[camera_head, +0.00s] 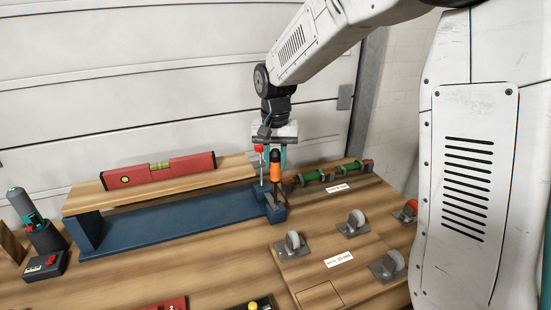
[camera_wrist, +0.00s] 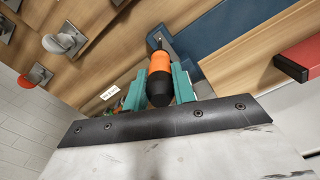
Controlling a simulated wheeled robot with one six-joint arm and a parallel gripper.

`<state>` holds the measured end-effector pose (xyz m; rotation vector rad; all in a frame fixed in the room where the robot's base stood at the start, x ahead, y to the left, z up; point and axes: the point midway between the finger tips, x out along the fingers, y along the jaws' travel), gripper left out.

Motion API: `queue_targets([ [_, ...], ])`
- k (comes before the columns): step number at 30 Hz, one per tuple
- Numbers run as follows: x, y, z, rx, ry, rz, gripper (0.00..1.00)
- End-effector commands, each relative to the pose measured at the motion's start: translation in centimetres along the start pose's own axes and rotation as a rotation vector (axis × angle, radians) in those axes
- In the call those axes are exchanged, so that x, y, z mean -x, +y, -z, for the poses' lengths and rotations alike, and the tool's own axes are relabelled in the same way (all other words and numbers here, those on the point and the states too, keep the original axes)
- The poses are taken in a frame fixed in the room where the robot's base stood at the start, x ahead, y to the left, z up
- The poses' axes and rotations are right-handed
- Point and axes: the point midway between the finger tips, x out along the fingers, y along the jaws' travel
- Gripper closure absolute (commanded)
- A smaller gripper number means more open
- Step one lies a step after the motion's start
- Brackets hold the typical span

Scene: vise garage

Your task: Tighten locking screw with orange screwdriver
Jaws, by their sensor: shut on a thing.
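My gripper (camera_head: 275,158) is shut on the orange screwdriver (camera_head: 276,167), which has an orange and black handle and points down. In the wrist view the screwdriver (camera_wrist: 160,76) sits between my teal fingers (camera_wrist: 160,82). Its tip is over the right end of the blue vise (camera_head: 170,223), by a small blue block (camera_head: 276,213). The wrist view also shows the blue vise (camera_wrist: 232,42) beyond the fingers. The locking screw is hidden or too small to make out, and I cannot tell whether the tip touches it.
A red level (camera_head: 160,171) lies on a wooden board (camera_head: 85,199) across the vise. A red-topped tool (camera_head: 260,165) stands close left of the gripper. Green-handled tools (camera_head: 325,174) lie to the right. Several casters (camera_head: 292,244) stand in front. A garage door (camera_head: 120,80) rises behind.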

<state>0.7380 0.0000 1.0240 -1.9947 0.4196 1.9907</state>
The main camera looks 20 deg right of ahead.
Motion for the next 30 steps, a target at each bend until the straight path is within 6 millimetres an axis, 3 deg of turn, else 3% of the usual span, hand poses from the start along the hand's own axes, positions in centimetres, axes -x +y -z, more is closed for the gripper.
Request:
queue_targets([
  [3, -0.18, -0.04, -0.09, -0.200, -0.004, -0.002, 1.00],
  [8, -0.18, -0.07, -0.09, -0.343, -0.004, -0.003, 1.00],
  [30, 0.58, -0.06, -0.01, -0.348, -0.002, -0.001, 1.00],
])
